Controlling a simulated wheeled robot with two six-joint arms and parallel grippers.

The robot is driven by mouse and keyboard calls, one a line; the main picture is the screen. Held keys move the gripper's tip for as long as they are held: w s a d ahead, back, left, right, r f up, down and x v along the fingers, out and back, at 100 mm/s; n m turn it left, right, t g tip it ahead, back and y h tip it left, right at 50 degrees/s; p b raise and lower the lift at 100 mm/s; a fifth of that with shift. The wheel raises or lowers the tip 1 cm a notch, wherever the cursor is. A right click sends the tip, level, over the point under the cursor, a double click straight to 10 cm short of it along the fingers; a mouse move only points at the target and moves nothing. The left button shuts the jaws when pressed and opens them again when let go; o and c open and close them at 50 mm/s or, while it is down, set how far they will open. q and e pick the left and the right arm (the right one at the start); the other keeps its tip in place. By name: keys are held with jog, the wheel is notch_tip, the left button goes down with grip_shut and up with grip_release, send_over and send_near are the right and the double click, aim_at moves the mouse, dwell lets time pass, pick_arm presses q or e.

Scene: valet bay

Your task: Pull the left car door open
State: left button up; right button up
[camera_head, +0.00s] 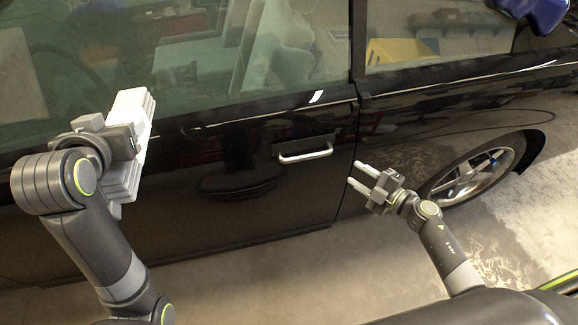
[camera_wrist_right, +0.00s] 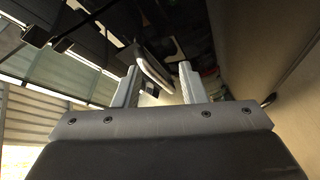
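The black car door (camera_head: 255,205) fills the middle of the head view and appears closed, with its rear seam just right of the handle. Its silver bar handle (camera_head: 305,153) shows in the middle. My right gripper (camera_head: 360,174) is right of and slightly below the handle, apart from it, with its two fingers spread and nothing between them. In the right wrist view the pale handle (camera_wrist_right: 155,72) appears beyond and between the open fingers (camera_wrist_right: 160,85). My left gripper (camera_head: 135,130) is at the left, in front of the door near the window's lower edge; its finger gap is not clear.
The car's rear wheel (camera_head: 474,175) is to the right of my right gripper. The concrete floor (camera_head: 290,285) below the door is clear. A blue object (camera_head: 535,12) is at the top right, by the car roof. A yellow box (camera_head: 400,50) shows through the rear window.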

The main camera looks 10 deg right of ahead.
aim_at(307, 156)
jog(key=a+r+n+g+y+b, duration=0.2)
jog(key=a+r+n+g+y, duration=0.15)
jog(key=n, duration=0.35)
jog(key=x, duration=1.2)
jog(key=shift+a+r+p, duration=0.25)
jog(key=shift+r+p, duration=0.1)
jog(key=shift+p, duration=0.05)
grip_shut()
jog(key=shift+h, duration=0.25)
